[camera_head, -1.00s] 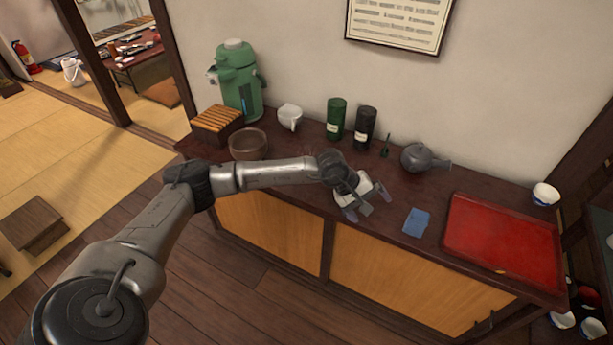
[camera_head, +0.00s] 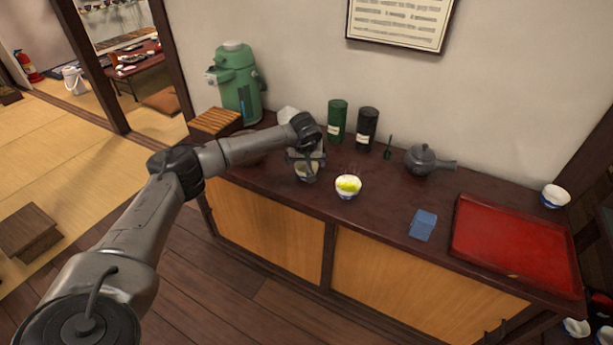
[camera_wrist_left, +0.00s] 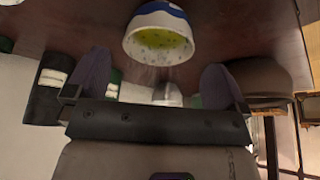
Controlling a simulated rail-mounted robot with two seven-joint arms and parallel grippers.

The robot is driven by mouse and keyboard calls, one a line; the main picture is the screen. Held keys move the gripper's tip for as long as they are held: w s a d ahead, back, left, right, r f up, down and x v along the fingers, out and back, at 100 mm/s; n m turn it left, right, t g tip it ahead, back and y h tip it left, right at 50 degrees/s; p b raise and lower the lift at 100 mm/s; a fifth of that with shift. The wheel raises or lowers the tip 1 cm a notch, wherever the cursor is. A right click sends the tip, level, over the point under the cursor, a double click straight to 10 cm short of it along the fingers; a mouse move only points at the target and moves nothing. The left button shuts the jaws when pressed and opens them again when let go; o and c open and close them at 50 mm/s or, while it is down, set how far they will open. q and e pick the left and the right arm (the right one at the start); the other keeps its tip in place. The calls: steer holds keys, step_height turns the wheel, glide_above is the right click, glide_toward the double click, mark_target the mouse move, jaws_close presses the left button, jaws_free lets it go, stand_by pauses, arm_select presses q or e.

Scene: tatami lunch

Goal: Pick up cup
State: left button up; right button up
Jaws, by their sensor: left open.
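A white cup with blue markings and yellow-green tea inside (camera_head: 348,187) stands upright on the dark counter (camera_head: 385,205). Faint vapour shows near it in the left wrist view, where the cup (camera_wrist_left: 158,40) is at the top centre, beyond the fingertips. My left gripper (camera_head: 307,174) is open and empty, over the counter just left of the cup and apart from it. In the left wrist view its two fingers (camera_wrist_left: 157,82) are spread wide with nothing between them. My right gripper is not in view.
A green dispenser (camera_head: 238,85), slatted wooden box (camera_head: 216,122), green canister (camera_head: 337,120), black canister (camera_head: 367,128) and grey teapot (camera_head: 424,160) line the back. Another cup (camera_head: 555,196) stands far right.

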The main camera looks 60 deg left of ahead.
mark_target(306, 168)
arm_select(q)
steer(key=b+x, duration=0.2)
steer(key=x, duration=0.2)
steer(key=shift+f+b, duration=0.4)
steer(key=shift+f, duration=0.05)
steer(key=shift+w+a+f, duration=0.2)
steer(key=shift+f, duration=0.3)
steer(key=shift+c, duration=0.5)
steer(key=c, duration=0.8)
steer(key=shift+r, duration=0.15)
